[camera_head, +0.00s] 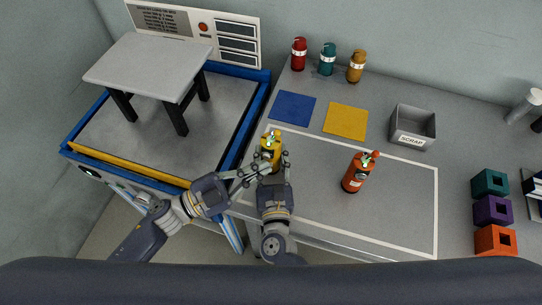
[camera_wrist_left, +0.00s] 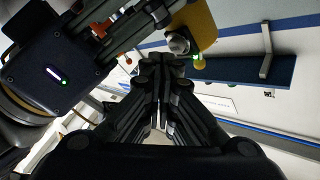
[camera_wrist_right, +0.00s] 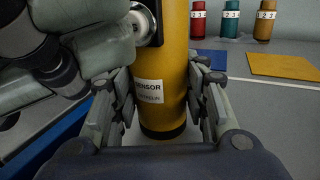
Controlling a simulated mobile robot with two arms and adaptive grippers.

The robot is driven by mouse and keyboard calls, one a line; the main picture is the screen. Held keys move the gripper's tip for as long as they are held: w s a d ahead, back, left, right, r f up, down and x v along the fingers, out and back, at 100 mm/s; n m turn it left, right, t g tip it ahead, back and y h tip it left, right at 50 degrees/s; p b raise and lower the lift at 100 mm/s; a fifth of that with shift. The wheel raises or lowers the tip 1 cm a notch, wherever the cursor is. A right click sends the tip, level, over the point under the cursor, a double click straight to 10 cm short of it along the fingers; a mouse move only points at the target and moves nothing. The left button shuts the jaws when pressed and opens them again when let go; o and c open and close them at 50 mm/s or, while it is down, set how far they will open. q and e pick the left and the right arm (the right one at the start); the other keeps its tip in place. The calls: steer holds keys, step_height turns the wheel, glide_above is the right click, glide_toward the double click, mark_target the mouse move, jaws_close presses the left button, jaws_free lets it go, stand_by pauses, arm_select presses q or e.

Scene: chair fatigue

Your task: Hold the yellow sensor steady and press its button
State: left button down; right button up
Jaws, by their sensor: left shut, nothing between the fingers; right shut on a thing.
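The yellow sensor (camera_head: 270,148) stands upright near the left edge of the grey worktop. In the right wrist view the sensor (camera_wrist_right: 161,75) is a yellow cylinder with a label, a dark base and a round metal button (camera_wrist_right: 142,24) on its side. My right gripper (camera_head: 272,172) is shut on its body, a finger on each side. My left gripper (camera_head: 254,170) is shut and empty, close beside the sensor. In the left wrist view its fingertips (camera_wrist_left: 165,62) are just below the button (camera_wrist_left: 178,42); I cannot tell whether they touch it.
An orange-red canister (camera_head: 357,172) stands right of the sensor. Blue (camera_head: 293,107) and yellow (camera_head: 345,121) mats and a scrap bin (camera_head: 413,127) lie behind. Red, teal and amber canisters (camera_head: 328,59) line the back. A blue-framed stand (camera_head: 222,150) holds a grey stool (camera_head: 150,66) at left.

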arm_select(q)
steer(key=s, duration=0.2)
steer(key=s+a, duration=0.2)
steer(key=s, duration=0.1)
steer(key=shift+s, duration=0.3)
arm_select(e)
steer(key=o, duration=1.2)
steer(key=shift+s, duration=0.1)
